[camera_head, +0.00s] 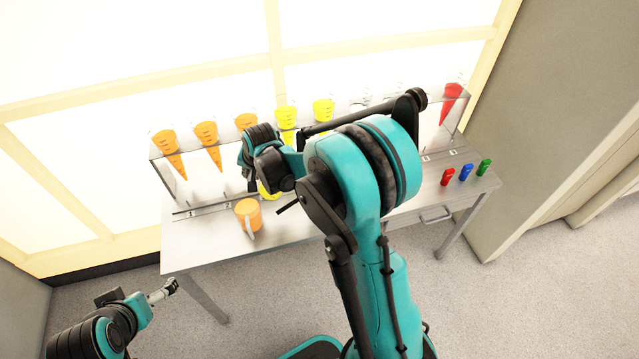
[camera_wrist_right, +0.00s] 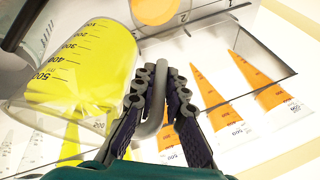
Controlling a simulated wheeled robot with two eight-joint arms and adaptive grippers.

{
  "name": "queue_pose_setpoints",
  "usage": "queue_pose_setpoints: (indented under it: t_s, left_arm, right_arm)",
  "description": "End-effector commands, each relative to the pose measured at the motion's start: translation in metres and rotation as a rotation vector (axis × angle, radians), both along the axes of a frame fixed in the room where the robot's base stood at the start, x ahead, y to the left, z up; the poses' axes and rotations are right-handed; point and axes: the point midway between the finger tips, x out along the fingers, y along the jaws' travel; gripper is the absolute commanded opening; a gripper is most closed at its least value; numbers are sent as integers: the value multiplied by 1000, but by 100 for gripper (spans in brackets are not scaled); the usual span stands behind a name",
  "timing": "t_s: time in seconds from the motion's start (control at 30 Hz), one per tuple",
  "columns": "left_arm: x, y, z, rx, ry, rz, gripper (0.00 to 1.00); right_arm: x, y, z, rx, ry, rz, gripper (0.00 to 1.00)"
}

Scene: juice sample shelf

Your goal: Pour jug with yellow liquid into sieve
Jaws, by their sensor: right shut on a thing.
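The jug with yellow liquid (camera_wrist_right: 85,65) fills the left of the right wrist view, which shows the scene upside down. Its scale marks show, and it looks filled to about the 500 mark. My right gripper (camera_wrist_right: 158,95) is shut on its grey handle, beside the jug body. In the head view a little of the jug's yellow (camera_head: 268,191) shows below my right gripper (camera_head: 272,170), over the table. The rest is hidden by my arm. I cannot make out a sieve for certain. My left gripper (camera_head: 168,289) is at the lower left, away from the table; its jaws are too small to read.
A clear rack (camera_head: 232,177) along the table's back holds several cones: orange (camera_head: 206,133) at left, then yellow (camera_head: 286,115), clear ones, and red (camera_head: 451,92). An orange jug (camera_head: 248,214) stands front left on the table. Red, blue and green small items (camera_head: 465,172) lie right.

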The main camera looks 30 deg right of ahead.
Motion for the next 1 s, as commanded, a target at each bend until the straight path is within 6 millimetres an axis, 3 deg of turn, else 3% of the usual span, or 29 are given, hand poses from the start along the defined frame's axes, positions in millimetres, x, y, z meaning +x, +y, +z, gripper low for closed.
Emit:
queue_pose_setpoints:
  t_s: [1.0]
  left_arm:
    - [0, 0, 3, 0, 0, 0, 100]
  right_arm:
    - [-5, -11, 9, 101, -49, -2, 0]
